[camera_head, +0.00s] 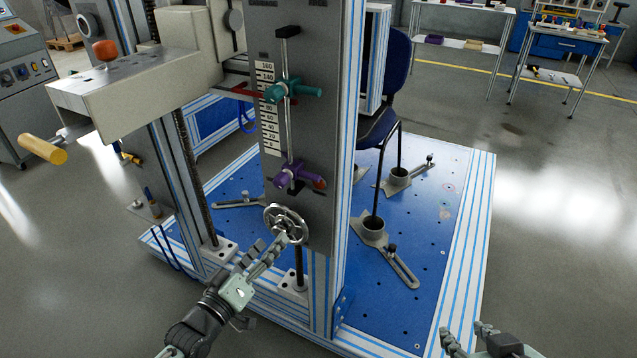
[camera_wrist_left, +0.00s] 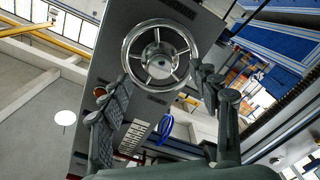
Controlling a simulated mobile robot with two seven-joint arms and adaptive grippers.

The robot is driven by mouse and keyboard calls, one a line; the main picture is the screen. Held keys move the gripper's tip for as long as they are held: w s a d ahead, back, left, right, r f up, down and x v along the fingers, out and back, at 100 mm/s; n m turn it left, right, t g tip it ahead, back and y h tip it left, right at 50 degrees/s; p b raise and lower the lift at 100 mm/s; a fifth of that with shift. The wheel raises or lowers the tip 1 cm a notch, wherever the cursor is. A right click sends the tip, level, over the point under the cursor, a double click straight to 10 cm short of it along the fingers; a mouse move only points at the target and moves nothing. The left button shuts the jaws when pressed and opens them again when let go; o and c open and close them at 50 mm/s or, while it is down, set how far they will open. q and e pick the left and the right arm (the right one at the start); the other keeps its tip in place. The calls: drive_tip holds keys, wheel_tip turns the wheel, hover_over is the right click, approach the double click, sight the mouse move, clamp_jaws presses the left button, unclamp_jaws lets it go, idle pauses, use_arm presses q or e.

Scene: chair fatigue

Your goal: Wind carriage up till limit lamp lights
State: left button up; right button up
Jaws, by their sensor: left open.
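The metal handwheel (camera_head: 286,226) sits low on the grey column (camera_head: 335,120). In the left wrist view the spoked handwheel (camera_wrist_left: 160,52) lies just beyond my fingertips. My left gripper (camera_head: 274,246) is open, its fingers apart at the wheel's near side; contact cannot be told. It also shows in the left wrist view (camera_wrist_left: 152,88). The beige carriage (camera_head: 140,85) is beside the column, with a red pointer (camera_head: 240,92) near the scale (camera_head: 268,110). A small red part (camera_head: 319,184) sits by the purple clamp (camera_head: 292,176); whether it is a lamp is unclear. My right gripper (camera_head: 468,334) is open and empty.
A teal clamp (camera_head: 292,89) is on the rod above the purple one. A dark blue chair (camera_head: 380,120) stands on the blue base plate (camera_head: 430,230) behind the column. A yellow handle (camera_head: 43,149) juts out at left. Open floor lies to the right.

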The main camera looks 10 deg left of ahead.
sight(278, 234)
use_arm(q)
drive_tip(key=n, duration=0.8)
drive_tip(key=shift+b, duration=0.3)
drive_tip(key=shift+b+x, duration=0.45)
drive_tip(key=shift+x, duration=2.3)
